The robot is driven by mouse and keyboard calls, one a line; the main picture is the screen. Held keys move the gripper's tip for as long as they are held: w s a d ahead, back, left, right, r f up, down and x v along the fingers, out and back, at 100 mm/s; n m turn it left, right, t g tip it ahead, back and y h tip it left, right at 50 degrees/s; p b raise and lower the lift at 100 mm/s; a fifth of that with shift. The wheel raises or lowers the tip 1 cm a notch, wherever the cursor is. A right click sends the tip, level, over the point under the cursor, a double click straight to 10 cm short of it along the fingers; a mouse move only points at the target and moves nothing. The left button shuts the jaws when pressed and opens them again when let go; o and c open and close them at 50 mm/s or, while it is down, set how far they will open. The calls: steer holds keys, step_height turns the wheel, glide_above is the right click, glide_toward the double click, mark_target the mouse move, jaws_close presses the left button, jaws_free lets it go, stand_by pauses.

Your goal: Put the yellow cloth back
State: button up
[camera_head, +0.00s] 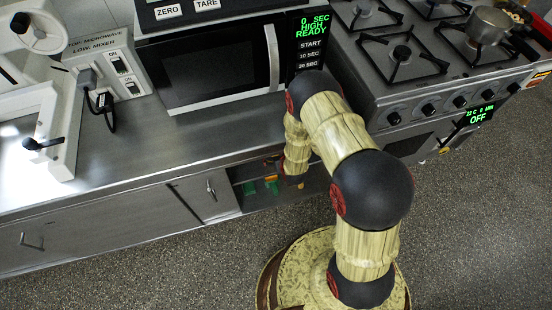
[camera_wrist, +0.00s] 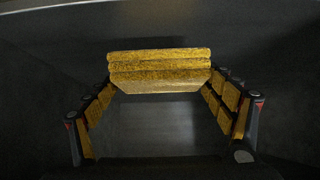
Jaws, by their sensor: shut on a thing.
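The yellow cloth (camera_wrist: 160,68) shows in the wrist view as a folded, layered block. The cloth cannot be made out for sure in the head view. Dark grey surfaces surround the gripper in the wrist view, and their exact position is hard to tell.
Small green items (camera_head: 249,188) lie in the open compartment. A closed cabinet door (camera_head: 207,192) is to its left. The metal counter (camera_head: 140,150) and microwave (camera_head: 210,70) are above. The stove (camera_head: 425,75) with a pot (camera_head: 488,26) is at the right.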

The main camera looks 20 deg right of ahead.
steer(key=shift+w+a+f, duration=0.15)
steer(key=shift+w+f, duration=0.2)
steer(key=shift+f, duration=0.05)
steer(key=shift+w+a+f+b, duration=0.1)
steer(key=shift+w+f+b, duration=0.1)
steer(key=shift+f+b, duration=1)
steer(key=shift+f+p, duration=0.35)
steer(key=shift+f, duration=0.2)
steer(key=o, duration=1.2)
steer(key=shift+o, duration=0.2)
steer(key=p+v, duration=0.1)
steer(key=v, duration=0.1)
steer(key=p+v, duration=0.1)
steer(key=v, duration=0.1)
steer(key=p+v, duration=0.2)
steer(key=v, duration=0.1)
steer(key=shift+w+r, duration=0.15)
steer(key=shift+r, duration=0.2)
steer(key=shift+s+r, duration=0.15)
steer(key=shift+s, duration=0.15)
